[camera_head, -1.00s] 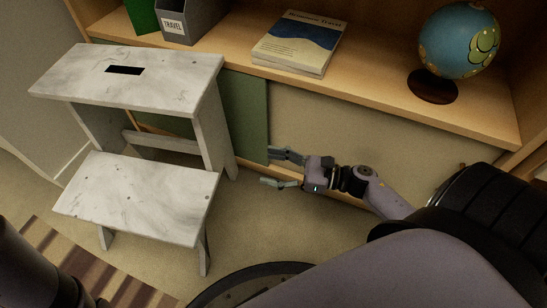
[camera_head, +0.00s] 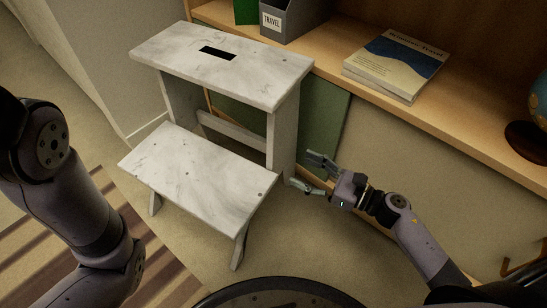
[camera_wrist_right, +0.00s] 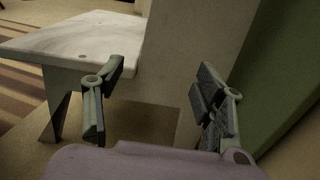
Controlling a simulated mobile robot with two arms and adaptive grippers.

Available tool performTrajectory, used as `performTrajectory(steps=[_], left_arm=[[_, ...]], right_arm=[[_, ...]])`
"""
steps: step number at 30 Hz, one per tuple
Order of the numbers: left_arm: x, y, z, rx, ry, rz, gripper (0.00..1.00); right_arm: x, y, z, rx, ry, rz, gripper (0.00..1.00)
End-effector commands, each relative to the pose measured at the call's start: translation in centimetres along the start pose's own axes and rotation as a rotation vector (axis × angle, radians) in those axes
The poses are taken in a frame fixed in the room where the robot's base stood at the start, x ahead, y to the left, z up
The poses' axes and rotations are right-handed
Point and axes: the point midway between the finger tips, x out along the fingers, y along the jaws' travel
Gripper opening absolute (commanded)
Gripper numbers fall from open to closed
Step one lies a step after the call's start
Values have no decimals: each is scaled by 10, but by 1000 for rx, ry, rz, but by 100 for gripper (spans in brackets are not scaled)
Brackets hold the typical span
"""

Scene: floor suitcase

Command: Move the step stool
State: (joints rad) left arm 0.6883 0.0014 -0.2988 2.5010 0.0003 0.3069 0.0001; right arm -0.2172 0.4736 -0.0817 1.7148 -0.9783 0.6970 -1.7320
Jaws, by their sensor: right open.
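The step stool (camera_head: 205,168) is whitish and marbled, with two steps and a dark slot in its top step (camera_head: 222,58). It stands upright on the floor in front of the shelf. My right gripper (camera_head: 308,174) is open at the right side of the stool, close to its rear leg panel. In the right wrist view, the open fingers (camera_wrist_right: 158,108) have the stool's side panel (camera_wrist_right: 190,60) beyond and between them, and the lower step (camera_wrist_right: 80,38) lies to the left. Whether a finger touches the panel I cannot tell. My left arm shows at the left, but its gripper is out of view.
A wooden shelf unit (camera_head: 440,110) with a green panel (camera_head: 322,125) stands behind the stool. It holds books (camera_head: 395,65), a grey file box (camera_head: 290,18) and a globe (camera_head: 540,105). A striped rug (camera_head: 60,235) lies at the lower left. A pale cabinet stands at the left.

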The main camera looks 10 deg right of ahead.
Motion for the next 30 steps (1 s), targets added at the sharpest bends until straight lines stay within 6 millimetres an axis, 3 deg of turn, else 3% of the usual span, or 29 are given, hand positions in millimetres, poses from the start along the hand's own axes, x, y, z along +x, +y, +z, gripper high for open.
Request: performTrajectory(steps=[9,15,30], left_arm=[[-16,4,-8,0,6,3,0],[-21,6,-10,0,6,3,0],[-22,6,-10,0,7,3,0]], right_arm=[[64,0,-2,0,-3,1,64],[90,0,-1,1,-1,-1,64],[100,0,0,2,0,-1,62]])
